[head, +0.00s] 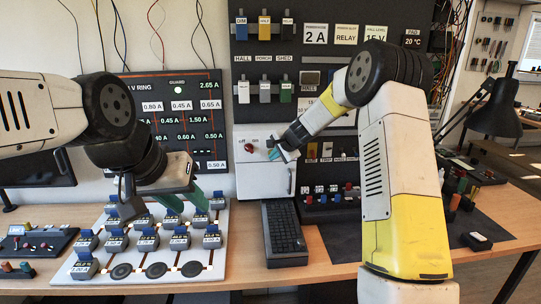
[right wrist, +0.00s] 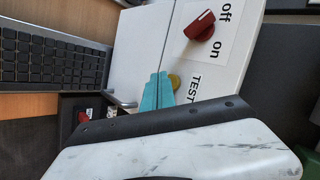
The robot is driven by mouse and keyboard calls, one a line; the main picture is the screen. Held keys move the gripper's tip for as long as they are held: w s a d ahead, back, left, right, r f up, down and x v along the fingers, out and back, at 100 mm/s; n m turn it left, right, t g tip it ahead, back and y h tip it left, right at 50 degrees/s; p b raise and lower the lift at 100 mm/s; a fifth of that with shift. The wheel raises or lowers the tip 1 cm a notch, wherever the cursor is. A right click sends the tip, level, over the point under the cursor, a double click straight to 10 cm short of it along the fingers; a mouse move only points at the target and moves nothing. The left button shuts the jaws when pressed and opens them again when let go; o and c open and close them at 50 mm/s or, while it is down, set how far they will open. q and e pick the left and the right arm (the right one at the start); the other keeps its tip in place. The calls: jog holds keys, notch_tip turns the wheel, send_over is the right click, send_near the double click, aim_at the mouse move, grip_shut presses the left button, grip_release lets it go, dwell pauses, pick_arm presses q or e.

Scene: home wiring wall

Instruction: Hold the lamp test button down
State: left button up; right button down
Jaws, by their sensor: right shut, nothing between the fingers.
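The white box (head: 250,182) on the wall carries a red rotary knob (head: 249,148), which also shows in the right wrist view (right wrist: 200,24) beside the words "off" and "on". A yellow round button (right wrist: 176,81) sits next to the word TEST (right wrist: 197,88) on the box face. My right gripper (head: 274,147) is shut and empty, its teal fingertips (right wrist: 160,76) right beside the button and partly covering it. I cannot tell whether they touch or press it. My left gripper (head: 195,207) is open and empty, its green fingers apart above the board of blue modules.
A dark keyboard (head: 283,230) lies below the box. The white board (head: 150,240) with several blue modules and round dark pads lies at left. Black panels with labels and switches (head: 265,70) hang above the box. A black desk lamp (head: 495,105) stands at right.

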jog(key=shift+w, duration=0.55)
dwell(1.9)
dwell(1.5)
jog(key=shift+s, duration=0.9)
jog(key=shift+s+d, duration=0.2)
jog(key=shift+s, duration=2.3)
